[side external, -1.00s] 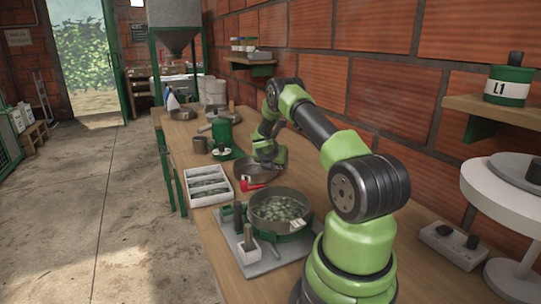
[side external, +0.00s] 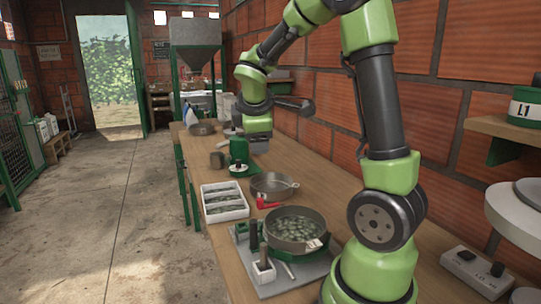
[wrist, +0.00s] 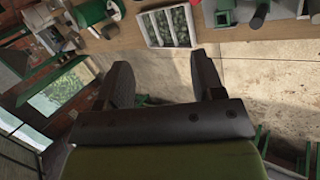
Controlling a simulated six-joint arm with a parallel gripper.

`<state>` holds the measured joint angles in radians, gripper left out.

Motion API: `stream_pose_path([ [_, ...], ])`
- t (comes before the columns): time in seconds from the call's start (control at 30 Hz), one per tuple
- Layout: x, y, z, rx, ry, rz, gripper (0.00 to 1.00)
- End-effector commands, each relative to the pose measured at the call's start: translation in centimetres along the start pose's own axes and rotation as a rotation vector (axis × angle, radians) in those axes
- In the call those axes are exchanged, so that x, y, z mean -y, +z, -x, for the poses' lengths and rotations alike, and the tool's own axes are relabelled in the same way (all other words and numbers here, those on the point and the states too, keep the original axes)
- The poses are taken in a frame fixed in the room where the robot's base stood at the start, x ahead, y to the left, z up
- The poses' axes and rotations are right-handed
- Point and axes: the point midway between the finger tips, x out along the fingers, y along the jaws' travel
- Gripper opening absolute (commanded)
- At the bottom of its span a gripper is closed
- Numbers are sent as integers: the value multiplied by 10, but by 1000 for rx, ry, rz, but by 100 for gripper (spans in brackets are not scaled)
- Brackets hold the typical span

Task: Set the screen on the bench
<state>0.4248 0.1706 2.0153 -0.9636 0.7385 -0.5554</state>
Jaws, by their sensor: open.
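A round, shallow metal pan (side external: 272,188), possibly the screen, lies on the wooden bench (side external: 222,172). A second round metal pan (side external: 297,212) holds green beans and sits on a green ring over a grey plate. I cannot tell for sure which one is the screen. My gripper (side external: 258,147) hangs above the bench, behind and higher than the empty pan, and apart from it. In the wrist view its two dark fingers (wrist: 161,62) are spread with nothing between them.
A white divided tray (side external: 224,202) of green beans lies at the bench's left edge; it also shows in the wrist view (wrist: 168,27). A red-handled item (side external: 267,203), a green canister (side external: 239,153) and a dark cup (side external: 217,160) stand close by. The brick wall (side external: 335,100) borders the right side.

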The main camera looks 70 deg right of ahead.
Motion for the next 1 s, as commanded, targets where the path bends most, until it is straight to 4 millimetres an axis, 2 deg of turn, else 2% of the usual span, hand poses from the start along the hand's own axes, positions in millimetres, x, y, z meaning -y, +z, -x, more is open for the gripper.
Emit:
stream_pose_path([
  [0.03, 14, -5, 28, -68, -18, -119, 62],
  [0.2, 78, -8, 101, -272, -212, -534, 62],
  [0.3, 115, -5, 133, -367, -372, -728, 62],
  [0.4, 146, -1, 156, -426, -529, -866, 62],
  [0.5, 166, 4, 170, -456, -649, -951, 62],
  [0.6, 176, 6, 178, -466, -716, -993, 62],
  [1.0, 179, 6, 179, -467, -734, -1006, 62],
])
